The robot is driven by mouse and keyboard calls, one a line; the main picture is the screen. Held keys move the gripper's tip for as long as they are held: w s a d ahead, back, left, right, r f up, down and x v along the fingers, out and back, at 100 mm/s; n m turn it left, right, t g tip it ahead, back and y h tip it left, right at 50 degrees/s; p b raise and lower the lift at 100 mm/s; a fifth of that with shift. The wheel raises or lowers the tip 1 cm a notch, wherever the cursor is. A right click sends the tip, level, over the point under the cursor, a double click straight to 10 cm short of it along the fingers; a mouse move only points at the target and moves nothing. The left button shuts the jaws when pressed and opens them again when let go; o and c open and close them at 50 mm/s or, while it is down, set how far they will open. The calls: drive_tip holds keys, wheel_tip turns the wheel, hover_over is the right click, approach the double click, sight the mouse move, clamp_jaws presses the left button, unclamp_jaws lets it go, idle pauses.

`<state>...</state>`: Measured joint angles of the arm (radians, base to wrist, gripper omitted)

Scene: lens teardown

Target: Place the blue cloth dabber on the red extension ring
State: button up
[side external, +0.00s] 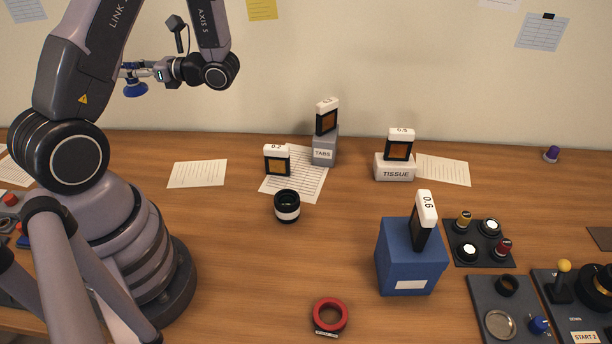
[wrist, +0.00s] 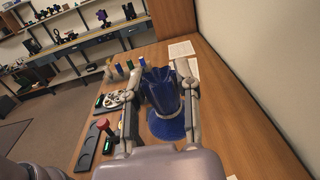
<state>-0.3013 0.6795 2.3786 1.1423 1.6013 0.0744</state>
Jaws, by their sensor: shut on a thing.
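The blue cloth dabber (side external: 135,88) is held up in the air at the upper left in the side external view. My gripper (side external: 130,72) is shut on it, well above the table and behind my arm. In the wrist view the blue dabber (wrist: 165,105) fills the space between the two fingers of my gripper (wrist: 160,88). The red extension ring (side external: 330,316) lies on the table at the front middle, far from my gripper, with a small label at its front. Nothing sits on the ring. The ring is not visible in the wrist view.
A blue box (side external: 410,262) stands right of the ring, with a tagged frame on top. A black lens barrel (side external: 287,206) stands mid-table. The tissue box (side external: 395,167) and tabs box (side external: 324,151) stand at the back. Dark trays (side external: 478,243) fill the right. Table around the ring is clear.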

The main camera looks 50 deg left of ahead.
drive_tip(key=s+d+n+g+h, duration=0.35)
drive_tip(key=d+h, duration=0.25)
drive_tip(key=d, duration=0.3)
drive_tip(key=s+d+n+g+h, duration=0.25)
drive_tip(key=d+n+h, duration=0.3)
drive_tip(key=d, duration=0.45)
drive_tip(key=n+t+h, duration=0.5)
drive_tip(key=n+h, duration=0.5)
drive_tip(key=h, duration=0.5)
hover_over(330, 314)
drive_tip(key=f, duration=2)
drive_tip(key=shift+s+a, duration=0.35)
drive_tip(key=shift+w+d+f, duration=0.15)
drive_tip(key=shift+f, duration=0.1)
drive_tip(key=shift+w+d+f, duration=0.1)
drive_tip(key=shift+d+f, duration=0.05)
drive_tip(key=shift+f, duration=0.8)
drive_tip(key=shift+w+d+f, duration=0.1)
drive_tip(key=shift+f, duration=0.8)
